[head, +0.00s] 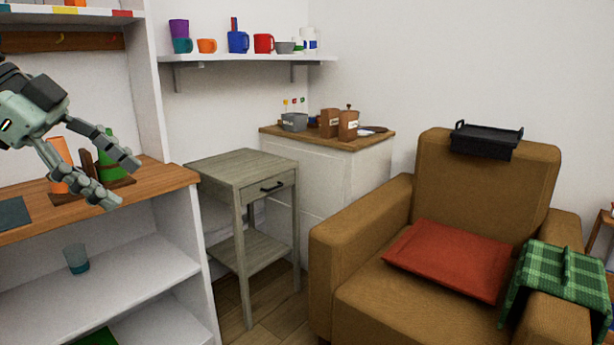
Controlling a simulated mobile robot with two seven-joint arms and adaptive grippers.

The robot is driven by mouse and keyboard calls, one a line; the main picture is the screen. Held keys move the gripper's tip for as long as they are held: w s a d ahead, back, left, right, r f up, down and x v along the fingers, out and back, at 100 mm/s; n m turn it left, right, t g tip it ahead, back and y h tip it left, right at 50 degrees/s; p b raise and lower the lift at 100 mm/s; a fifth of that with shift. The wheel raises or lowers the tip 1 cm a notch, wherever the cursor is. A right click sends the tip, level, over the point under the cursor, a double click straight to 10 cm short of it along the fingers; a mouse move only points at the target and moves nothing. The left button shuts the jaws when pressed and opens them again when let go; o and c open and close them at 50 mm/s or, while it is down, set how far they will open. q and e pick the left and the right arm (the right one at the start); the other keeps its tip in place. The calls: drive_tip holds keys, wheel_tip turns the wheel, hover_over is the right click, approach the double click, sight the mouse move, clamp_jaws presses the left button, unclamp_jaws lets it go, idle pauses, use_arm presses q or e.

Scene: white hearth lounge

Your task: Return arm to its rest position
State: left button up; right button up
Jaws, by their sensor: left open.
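My left gripper (122,182) comes in from the upper left. Its two fingers are spread apart and nothing is held between them. It hangs in front of the wooden counter of the white shelf unit, and its fingers overlap an orange item (62,160) and a green item (107,155) in the picture. Whether the fingers touch them cannot be told. My right gripper is not in view.
A wooden counter (170,180) with a dark mat (13,213) is at left. A grey side table (240,166), a white cabinet (345,175) and a brown armchair (365,240) stand to the right. A wall shelf (220,58) holds several cups. A teal glass (76,259) stands below.

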use_arm(q)
drive_tip(key=w+a+f+n+t+h, duration=0.2)
drive_tip(key=w+a+f+n+t, duration=0.3)
drive_tip(key=w+a+f+t, duration=0.45)
drive_tip(key=s+a+f+n+t+y+p, duration=0.1)
drive_tip(key=s+a+f+n+y, duration=0.2)
drive_tip(key=a+f+n+y, duration=0.5)
drive_tip(key=s+a+f+n+t+y+p, duration=0.1)
drive_tip(key=s+a+f+y, duration=0.2)
drive_tip(key=f, duration=0.9)
drive_tip(key=s+d+f+n+g+y, duration=0.1)
drive_tip(key=s+d+f+g, duration=0.15)
drive_tip(key=s+f, duration=0.4)
drive_tip(key=s+d+f+n+g+y, duration=0.1)
drive_tip(key=s+d+f+g, duration=0.15)
drive_tip(key=f, duration=0.65)
drive_tip(key=s+d+f+g+h, duration=0.2)
drive_tip(key=s+d+f+g, duration=0.5)
drive_tip(key=s+d, duration=0.8)
wheel_tip(320, 180, down, 3)
drive_tip(key=shift+d+f+m+h+p, duration=0.15)
drive_tip(key=shift+m+h+p, duration=0.15)
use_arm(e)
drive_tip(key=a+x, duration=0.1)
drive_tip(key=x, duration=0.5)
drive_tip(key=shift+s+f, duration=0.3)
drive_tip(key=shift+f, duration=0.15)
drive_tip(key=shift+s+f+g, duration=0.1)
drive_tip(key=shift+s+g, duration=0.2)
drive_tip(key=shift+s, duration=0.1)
